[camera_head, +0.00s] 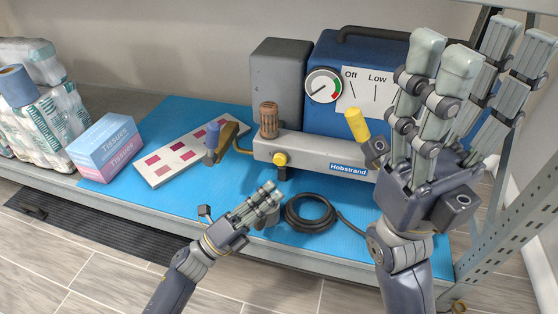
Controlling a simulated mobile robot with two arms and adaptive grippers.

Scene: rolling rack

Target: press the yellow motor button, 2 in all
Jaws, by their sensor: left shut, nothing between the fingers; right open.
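A small round yellow button (280,159) sits on the front of the grey bar of the Hobstrand machine (316,158). My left gripper (268,192) is shut and empty, below and slightly left of the button, with a visible gap between them. My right gripper (480,55) is open and empty, raised at the right in front of the machine's blue housing (330,55), and hides part of its dial plate. A tilted yellow cylinder (357,126) shows beside the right gripper; I cannot tell what it is joined to.
A coiled black cable (310,212) lies on the blue mat (215,220). A white swatch board (160,180), tissue boxes (105,147) and wrapped rolls (45,120) stand left. A rack post (505,210) is right.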

